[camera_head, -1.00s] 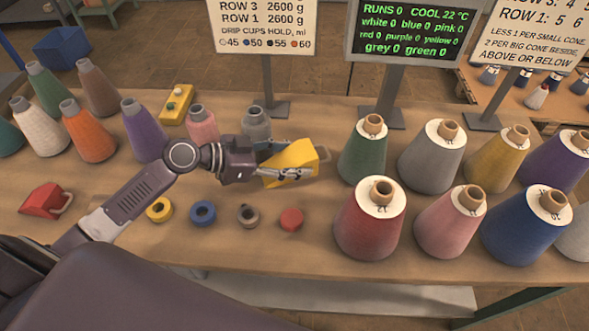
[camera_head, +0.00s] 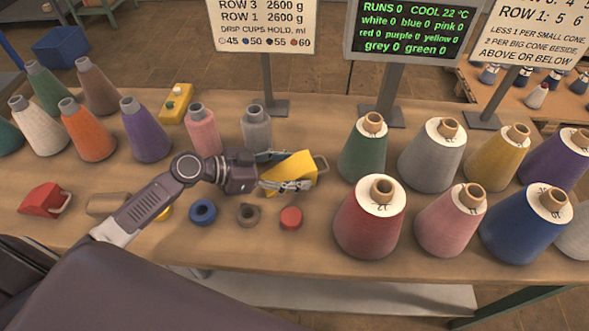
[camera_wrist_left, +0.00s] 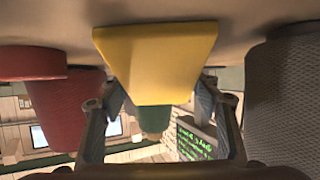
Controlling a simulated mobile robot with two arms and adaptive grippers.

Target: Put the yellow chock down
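The yellow chock (camera_head: 296,168) is a wedge-shaped block with a handle at its right end. It is in the middle of the table, left of the green cone, at or very close to the table top; I cannot tell whether it touches. My left gripper (camera_head: 284,171) reaches it from the left with a finger on each side, seemingly shut on it. In the left wrist view the chock (camera_wrist_left: 155,55) sits between the two fingers (camera_wrist_left: 160,100), with the table surface behind its upper edge. My right gripper is not in view.
A red chock (camera_head: 42,199) lies at left. Large cones such as the green one (camera_head: 365,150) and red one (camera_head: 370,222) stand right. A grey cone (camera_head: 256,128) stands behind.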

